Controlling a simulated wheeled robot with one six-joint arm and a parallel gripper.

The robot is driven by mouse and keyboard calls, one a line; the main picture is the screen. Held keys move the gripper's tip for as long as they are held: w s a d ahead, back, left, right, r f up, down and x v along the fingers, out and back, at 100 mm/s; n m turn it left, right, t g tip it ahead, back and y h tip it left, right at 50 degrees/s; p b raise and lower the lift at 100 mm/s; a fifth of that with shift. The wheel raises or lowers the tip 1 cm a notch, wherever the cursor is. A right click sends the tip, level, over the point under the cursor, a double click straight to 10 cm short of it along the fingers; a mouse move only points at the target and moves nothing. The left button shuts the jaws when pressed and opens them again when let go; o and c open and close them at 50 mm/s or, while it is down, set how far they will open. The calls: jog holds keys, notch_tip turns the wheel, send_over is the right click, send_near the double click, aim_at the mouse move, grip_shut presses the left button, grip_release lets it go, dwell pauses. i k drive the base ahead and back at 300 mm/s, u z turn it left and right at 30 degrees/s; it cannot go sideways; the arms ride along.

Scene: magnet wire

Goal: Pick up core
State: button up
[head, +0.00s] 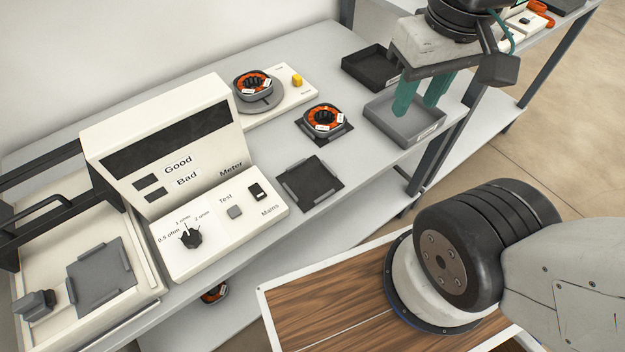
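A ring-shaped core (323,118) with orange and black windings and white tags sits on a small dark pad to the right of the meter. A second similar core (252,86) sits on a round grey plate of a white device at the back. Part of a third core (214,294) shows on the lower shelf, mostly hidden by the bench edge. My gripper (421,100) points down over the grey tray, to the right of the core on the pad. Its two green fingers are apart with nothing visible between them.
A grey tray (410,132) and a black tray (366,72) stand at the bench's right end; the grey one looks empty. The white meter (172,135) has a knob, buttons and Good/Bad labels. A fixture (98,277) stands left.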

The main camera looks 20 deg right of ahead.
aim_at(242, 83)
jog(key=u, duration=1.85)
jog(key=k, duration=0.95)
jog(key=z, duration=0.8)
jog(key=i, duration=1.05)
